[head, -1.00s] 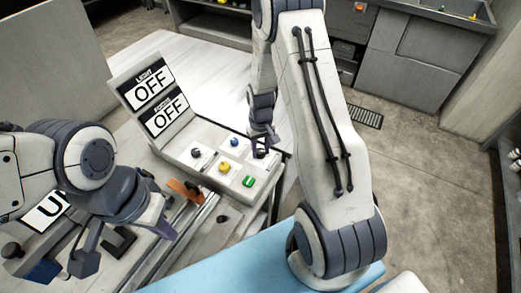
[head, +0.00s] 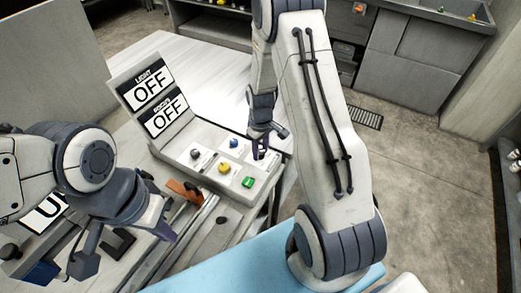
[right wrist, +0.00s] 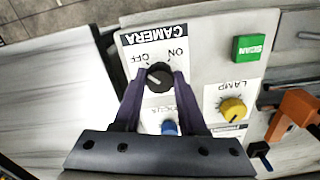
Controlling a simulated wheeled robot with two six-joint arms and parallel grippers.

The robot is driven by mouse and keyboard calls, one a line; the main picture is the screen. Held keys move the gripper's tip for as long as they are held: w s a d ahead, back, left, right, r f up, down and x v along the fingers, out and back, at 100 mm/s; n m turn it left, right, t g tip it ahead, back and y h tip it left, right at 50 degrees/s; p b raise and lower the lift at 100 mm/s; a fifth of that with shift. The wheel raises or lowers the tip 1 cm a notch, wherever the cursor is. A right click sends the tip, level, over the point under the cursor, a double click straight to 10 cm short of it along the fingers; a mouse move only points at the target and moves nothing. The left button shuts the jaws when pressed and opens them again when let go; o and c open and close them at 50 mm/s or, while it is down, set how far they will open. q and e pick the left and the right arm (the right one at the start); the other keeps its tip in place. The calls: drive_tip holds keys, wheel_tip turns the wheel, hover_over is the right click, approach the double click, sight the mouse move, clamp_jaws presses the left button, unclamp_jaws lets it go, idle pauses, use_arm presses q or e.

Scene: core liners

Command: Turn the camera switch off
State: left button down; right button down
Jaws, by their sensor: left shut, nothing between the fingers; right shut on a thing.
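The camera switch (right wrist: 158,75) is a black knob under a CAMERA label with ON and OFF marks, upside down in the right wrist view. Which mark it points to is hard to tell. My right gripper (right wrist: 152,82) has its two fingers on either side of this knob and is shut on it. In the head view the right gripper (head: 261,150) is at the right end of the control panel (head: 222,190), and its hand hides the knob. My left gripper (head: 164,230) is shut and empty, in front of the panel at the left.
Two signs reading OFF (head: 150,90) stand behind the panel. Nearby are a yellow lamp knob (right wrist: 233,108), a green SCAN button (right wrist: 249,48), a blue knob (right wrist: 169,128) and an orange-brown part (right wrist: 297,106).

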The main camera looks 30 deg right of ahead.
sight(260, 151)
drive_tip(key=shift+w, duration=0.1)
drive_tip(key=shift+c, duration=2.3)
unclamp_jaws()
wheel_tip(260, 151, up, 10)
drive_tip(key=b, duration=0.1)
drive_tip(key=shift+r, duration=0.25)
drive_tip(key=s+a+r+n, duration=0.1)
drive_tip(key=s+a+r, duration=0.35)
drive_tip(key=a, duration=0.55)
drive_tip(key=s+a+r, duration=0.2)
drive_tip(key=s+a, duration=0.1)
drive_tip(key=s, duration=0.3)
drive_tip(key=s+a+r+n, duration=0.1)
drive_tip(key=s+a, duration=0.3)
drive_tip(key=s, duration=0.3)
drive_tip(key=s+a+r+n+y, duration=0.1)
drive_tip(key=s+a+r, duration=0.1)
drive_tip(key=s+a, duration=0.2)
drive_tip(key=s, duration=0.2)
drive_tip(key=shift+s+r, duration=0.35)
drive_tip(key=shift+s, duration=0.05)
